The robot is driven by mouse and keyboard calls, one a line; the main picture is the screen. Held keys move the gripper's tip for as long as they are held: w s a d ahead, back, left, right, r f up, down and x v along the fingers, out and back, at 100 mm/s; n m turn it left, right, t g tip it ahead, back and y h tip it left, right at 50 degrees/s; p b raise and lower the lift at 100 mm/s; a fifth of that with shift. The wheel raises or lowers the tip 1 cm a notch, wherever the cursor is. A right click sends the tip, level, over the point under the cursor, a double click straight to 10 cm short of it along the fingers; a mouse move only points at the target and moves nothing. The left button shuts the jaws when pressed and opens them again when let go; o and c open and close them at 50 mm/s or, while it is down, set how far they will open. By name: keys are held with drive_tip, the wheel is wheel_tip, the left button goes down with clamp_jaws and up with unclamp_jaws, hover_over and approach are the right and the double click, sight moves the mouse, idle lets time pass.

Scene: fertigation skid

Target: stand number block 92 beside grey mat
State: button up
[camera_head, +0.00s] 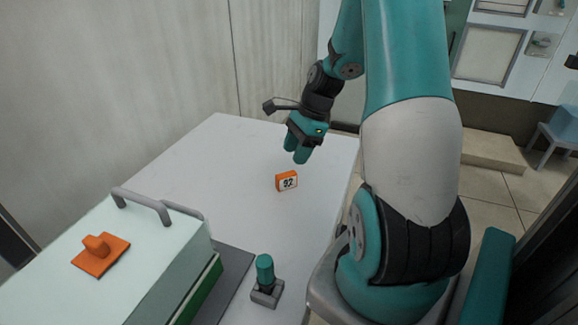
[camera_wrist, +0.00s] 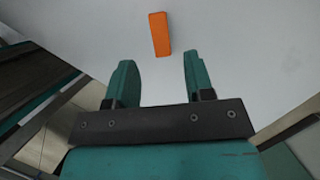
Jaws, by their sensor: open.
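The number block 92 (camera_head: 287,181) is orange with a white face reading 92. It stands upright on the white table, with its numbered face toward the head camera. In the wrist view the block (camera_wrist: 160,34) shows as a narrow orange bar beyond the fingertips, in line with the gap between them. My gripper (camera_head: 302,156) is above and slightly to the right of the block in the head view, apart from it. Its two fingers (camera_wrist: 158,75) are open with nothing between them. The grey mat (camera_head: 232,275) lies at the table's near part, partly hidden under a pale case.
The pale case (camera_head: 150,262) with a grey handle and an orange piece (camera_head: 100,256) on top fills the near left. A teal-topped grey fixture (camera_head: 266,280) stands right of the mat. The table (camera_head: 200,170) is clear around the block. A wall rises behind.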

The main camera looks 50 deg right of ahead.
drive_tip(key=w+v, duration=0.1)
drive_tip(key=v, duration=0.3)
drive_tip(key=s+a+r+n+g, duration=0.1)
drive_tip(key=a+r+n, duration=0.3)
drive_tip(key=a+n, duration=0.55)
drive_tip(key=a+r+n, duration=0.4)
drive_tip(key=a+n, duration=0.2)
drive_tip(key=a, duration=0.7)
drive_tip(key=s+a+r+n+g, duration=0.1)
drive_tip(key=s+a+r+n, duration=0.1)
drive_tip(key=s+a+n, duration=1)
drive_tip(key=s+n, duration=0.1)
drive_tip(key=n, duration=0.2)
drive_tip(key=shift+a+r, duration=0.2)
drive_tip(key=shift+r, duration=0.15)
wheel_tip(320, 180, up, 3)
drive_tip(key=p, duration=0.3)
drive_tip(key=shift+r, duration=0.1)
